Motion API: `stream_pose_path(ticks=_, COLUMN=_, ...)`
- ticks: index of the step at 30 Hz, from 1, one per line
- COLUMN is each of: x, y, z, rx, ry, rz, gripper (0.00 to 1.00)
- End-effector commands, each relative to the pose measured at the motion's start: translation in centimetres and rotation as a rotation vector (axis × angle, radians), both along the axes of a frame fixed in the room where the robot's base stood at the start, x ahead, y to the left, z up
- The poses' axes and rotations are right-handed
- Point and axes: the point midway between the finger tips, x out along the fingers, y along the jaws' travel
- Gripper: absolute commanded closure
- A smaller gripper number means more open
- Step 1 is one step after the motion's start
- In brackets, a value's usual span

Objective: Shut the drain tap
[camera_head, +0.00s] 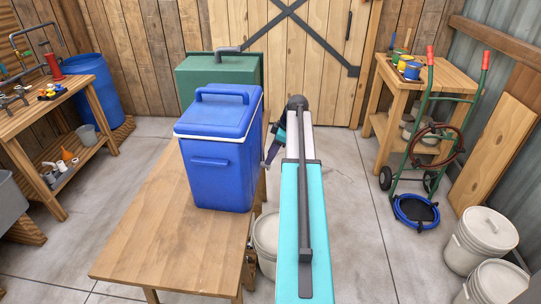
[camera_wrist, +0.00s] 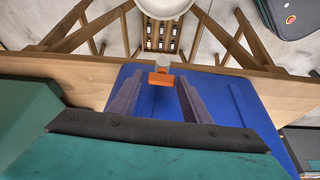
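The blue cooler (camera_head: 219,150) with a white rim and shut lid stands on the wooden table (camera_head: 150,235). In the wrist view its blue side (camera_wrist: 225,95) fills the middle. The drain tap (camera_wrist: 161,77) has an orange lever and a pale grey end, and sticks out from that side near the table edge. It is hidden in the head view. My gripper (camera_wrist: 157,84) is open, with one dark finger on each side of the tap and a gap to each. The lever is at about the fingertips; I cannot tell whether they touch it.
A white bucket (camera_head: 266,233) stands on the floor beside the table; a white bucket rim (camera_wrist: 165,8) also shows beyond the tap. A green cooler (camera_head: 219,76) stands behind the blue one. A hand truck (camera_head: 432,130) and lidded buckets (camera_head: 484,238) are at right.

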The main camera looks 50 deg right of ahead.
Motion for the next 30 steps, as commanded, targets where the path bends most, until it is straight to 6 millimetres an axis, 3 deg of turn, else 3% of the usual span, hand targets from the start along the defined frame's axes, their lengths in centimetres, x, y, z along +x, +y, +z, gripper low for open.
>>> stream_pose_path(ticks=14, x=-0.4, y=-0.3, z=1.3, rx=0.001, ry=-0.001, rz=0.002, gripper=0.56)
stream_pose_path(ticks=30, x=-2.7, y=-1.8, z=7.6, rx=0.0, ry=-0.001, rz=0.001, gripper=0.56)
